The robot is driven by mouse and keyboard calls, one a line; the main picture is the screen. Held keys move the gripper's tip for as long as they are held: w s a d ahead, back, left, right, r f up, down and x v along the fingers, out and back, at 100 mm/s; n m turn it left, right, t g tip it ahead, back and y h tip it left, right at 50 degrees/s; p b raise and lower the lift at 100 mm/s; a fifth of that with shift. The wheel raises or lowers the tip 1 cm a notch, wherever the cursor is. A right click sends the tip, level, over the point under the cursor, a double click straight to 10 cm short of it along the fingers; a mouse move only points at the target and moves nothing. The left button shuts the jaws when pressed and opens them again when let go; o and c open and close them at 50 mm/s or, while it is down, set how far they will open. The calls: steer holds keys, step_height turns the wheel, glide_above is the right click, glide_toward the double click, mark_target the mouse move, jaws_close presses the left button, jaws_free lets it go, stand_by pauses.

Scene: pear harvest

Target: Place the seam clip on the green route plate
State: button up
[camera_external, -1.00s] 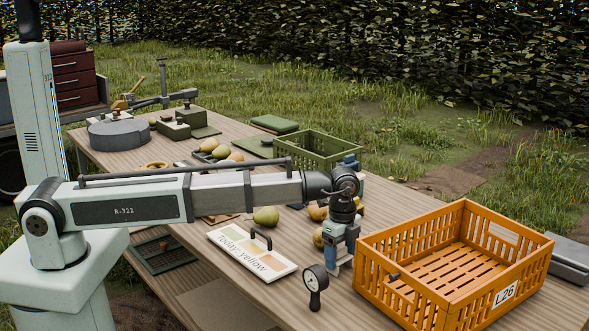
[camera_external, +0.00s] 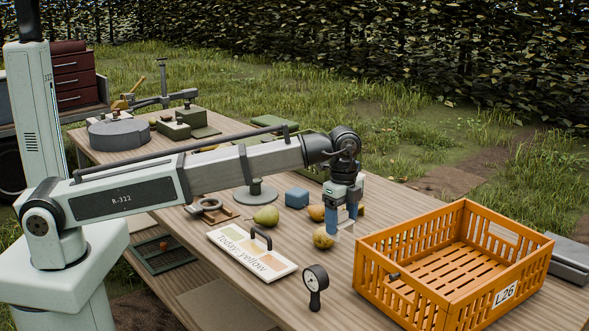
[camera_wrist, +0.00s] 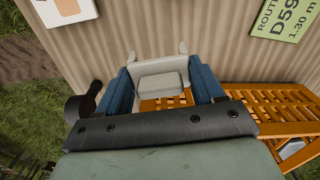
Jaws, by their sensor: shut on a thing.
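The seam clip, a pale grey piece (camera_wrist: 162,82), sits between the two blue fingers of my gripper (camera_wrist: 162,86) in the wrist view. My gripper is shut on it. In the outside view my gripper (camera_external: 344,228) points down above the table, left of the crate, and the clip is hard to make out. The green route plate (camera_wrist: 284,18), printed "ROUTE D59 1.30 m", lies at the top right of the wrist view, partly cut off by the frame. The clip is apart from it. I cannot make out this plate in the outside view.
The orange crate (camera_external: 367,268) stands right of my gripper. A black-rimmed gauge (camera_external: 315,281) and a "Today: yellow" card (camera_external: 232,243) are to the left. Pears (camera_external: 265,216) and a blue block (camera_external: 297,198) lie behind. Bare tabletop shows around the plate.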

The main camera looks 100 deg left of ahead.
steer(key=w+a, duration=1.6)
steer(key=a, duration=0.1)
steer(key=shift+m, duration=0.3)
steer(key=shift+s+a+f, duration=0.1)
steer(key=shift+f, duration=2.2)
steer(key=shift+a+f, duration=0.1)
steer(key=shift+f, duration=2.15)
steer(key=shift+f, duration=0.1)
steer(key=o, duration=1)
step_height(320, 180, up, 12)
steer(key=shift+r, duration=0.15)
